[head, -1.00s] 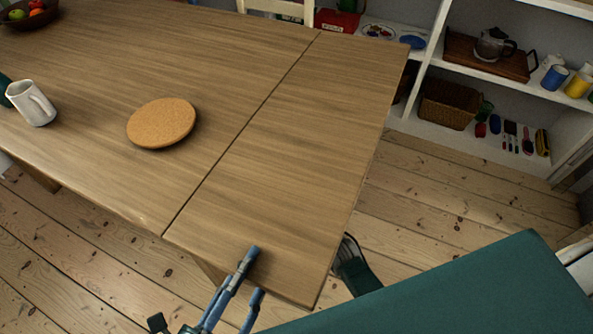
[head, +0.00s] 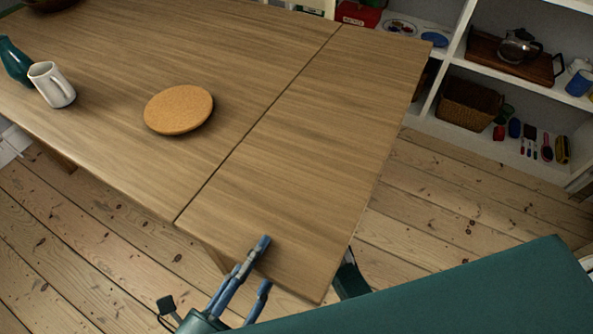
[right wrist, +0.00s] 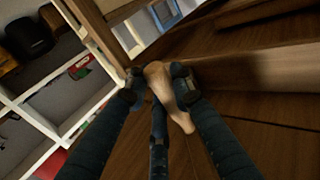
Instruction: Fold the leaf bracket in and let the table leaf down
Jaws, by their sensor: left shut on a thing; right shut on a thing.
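The table leaf (head: 310,140) is the right end section of the wooden table, level with the main top (head: 240,50) across a thin dark seam. In the head view my left gripper (head: 263,268) is shut on the leaf's near edge, one finger on top and the other at the edge. In the right wrist view my right gripper (right wrist: 158,82) is shut on a pale wooden piece (right wrist: 158,75), which appears to be the leaf bracket, under the table. The bracket is hidden in the head view. My right gripper is mostly hidden there by my teal arm and the leaf.
A round cork mat (head: 179,108), a white jug (head: 51,84) and a teal vase (head: 14,62) stand on the main top. A white shelf unit (head: 480,150) with a basket (head: 469,103) stands beyond the leaf. Bare floorboards (head: 430,200) lie between them.

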